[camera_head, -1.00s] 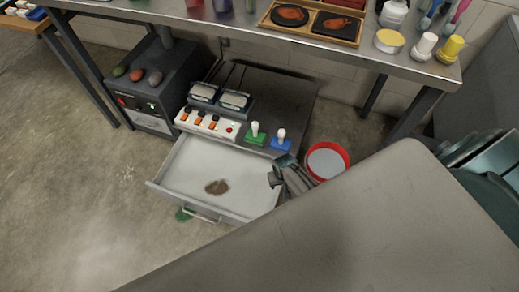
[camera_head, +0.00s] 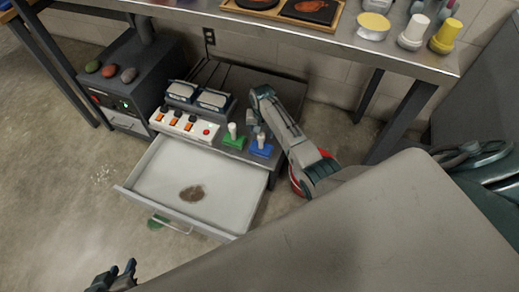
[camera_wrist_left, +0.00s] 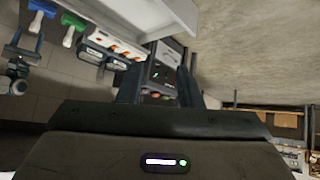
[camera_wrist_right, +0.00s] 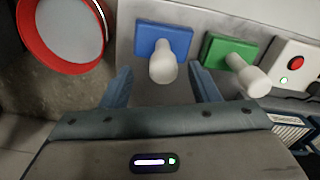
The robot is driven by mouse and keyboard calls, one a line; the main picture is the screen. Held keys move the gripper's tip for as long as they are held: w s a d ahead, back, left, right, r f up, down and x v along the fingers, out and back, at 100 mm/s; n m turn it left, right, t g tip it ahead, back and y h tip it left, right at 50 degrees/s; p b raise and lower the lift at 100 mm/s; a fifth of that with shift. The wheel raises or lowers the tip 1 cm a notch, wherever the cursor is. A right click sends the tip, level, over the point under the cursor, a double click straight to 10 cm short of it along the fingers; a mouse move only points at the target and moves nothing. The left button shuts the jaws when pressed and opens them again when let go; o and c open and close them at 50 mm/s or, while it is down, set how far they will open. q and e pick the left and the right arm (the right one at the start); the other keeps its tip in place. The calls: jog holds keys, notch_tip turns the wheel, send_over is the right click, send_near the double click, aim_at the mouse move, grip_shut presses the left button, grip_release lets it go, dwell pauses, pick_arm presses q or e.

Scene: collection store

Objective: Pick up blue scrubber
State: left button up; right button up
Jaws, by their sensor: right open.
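The blue scrubber (camera_head: 261,149), a blue block with a white knob handle, stands on the low grey cabinet top beside a green one (camera_head: 233,141). In the right wrist view its blue base (camera_wrist_right: 150,34) lies just ahead of my open right gripper (camera_wrist_right: 160,82). The white handle points at the gap between the fingers, which are apart and empty. The head view shows my right arm bent down over the blue scrubber; its fingertips are hard to make out there. My left gripper (camera_head: 114,275) is low at the front left, open and empty, away from the scrubbers.
An open drawer (camera_head: 143,178) with a brown stain juts out below the cabinet top. A switch strip (camera_head: 185,125) stands left of the scrubbers. A red-rimmed bucket (camera_wrist_right: 66,62) is beside the cabinet, partly behind my right arm. A metal table (camera_head: 330,40) overhangs behind.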

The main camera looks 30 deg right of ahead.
aim_at(261, 143)
jog(key=f, duration=0.1)
jog(key=f+b, duration=0.1)
jog(key=f, duration=0.1)
jog(key=shift+w, duration=0.2)
notch_tip(261, 143, down, 2)
jog(key=shift+b, duration=0.55)
jog(key=shift+f, duration=0.15)
pick_arm(q)
jog(key=w+t, duration=0.1)
jog(key=w+r+t, duration=0.2)
jog(key=w+t, duration=0.1)
jog(key=shift+r+n, duration=0.25)
jog(key=shift+n, duration=0.05)
pick_arm(e)
grip_shut()
